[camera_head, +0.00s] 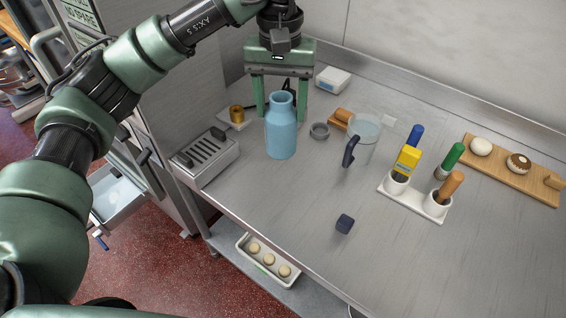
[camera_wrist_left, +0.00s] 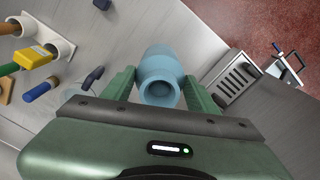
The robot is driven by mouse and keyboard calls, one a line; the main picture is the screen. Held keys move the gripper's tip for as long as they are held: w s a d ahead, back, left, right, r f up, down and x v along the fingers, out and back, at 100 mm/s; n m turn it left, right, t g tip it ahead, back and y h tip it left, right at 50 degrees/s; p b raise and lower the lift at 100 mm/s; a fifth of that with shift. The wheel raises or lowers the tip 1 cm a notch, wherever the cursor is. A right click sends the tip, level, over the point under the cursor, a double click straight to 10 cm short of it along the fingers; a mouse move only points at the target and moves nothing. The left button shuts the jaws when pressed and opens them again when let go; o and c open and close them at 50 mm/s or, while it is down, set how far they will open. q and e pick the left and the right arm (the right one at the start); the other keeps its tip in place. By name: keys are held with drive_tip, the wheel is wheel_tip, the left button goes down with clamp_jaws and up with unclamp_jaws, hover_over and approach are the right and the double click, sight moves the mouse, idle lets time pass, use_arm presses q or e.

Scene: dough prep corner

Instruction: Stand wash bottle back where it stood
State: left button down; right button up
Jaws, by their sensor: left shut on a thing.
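The wash bottle (camera_head: 281,132) is light blue with a narrow neck and an open mouth, and it looks upright in the head view. My left gripper (camera_head: 279,112) is shut on it, with one green finger on each side. The left wrist view looks down on the bottle (camera_wrist_left: 160,68) between the fingers of the left gripper (camera_wrist_left: 158,82). The bottle's base is over the steel counter (camera_head: 290,200); I cannot tell whether it touches. The side of the bottle facing the gripper is hidden in the head view. My right gripper is not in view.
A slotted metal toaster-like box (camera_head: 207,157) stands left of the bottle. Farther right are a white holder (camera_head: 413,202) with coloured-handled tools and a wooden board (camera_head: 510,172). A dark cube (camera_head: 345,224) lies near the front edge.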

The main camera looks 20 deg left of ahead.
sight(281, 148)
use_arm(q)
drive_tip(key=f, duration=0.4)
drive_tip(key=shift+s+f, duration=0.1)
drive_tip(key=shift+s, duration=0.1)
wheel_tip(281, 148, down, 2)
drive_tip(key=shift+w+f+p, duration=0.1)
drive_tip(key=shift+f+p, duration=0.1)
drive_tip(key=shift+p, duration=0.25)
wheel_tip(281, 148, down, 5)
drive_tip(key=shift+w+f+p, duration=0.1)
drive_tip(key=shift+w+p, duration=0.05)
drive_tip(key=shift+p, duration=0.55)
wheel_tip(281, 148, down, 4)
drive_tip(key=shift+r+p, duration=0.1)
drive_tip(key=shift+p, duration=0.45)
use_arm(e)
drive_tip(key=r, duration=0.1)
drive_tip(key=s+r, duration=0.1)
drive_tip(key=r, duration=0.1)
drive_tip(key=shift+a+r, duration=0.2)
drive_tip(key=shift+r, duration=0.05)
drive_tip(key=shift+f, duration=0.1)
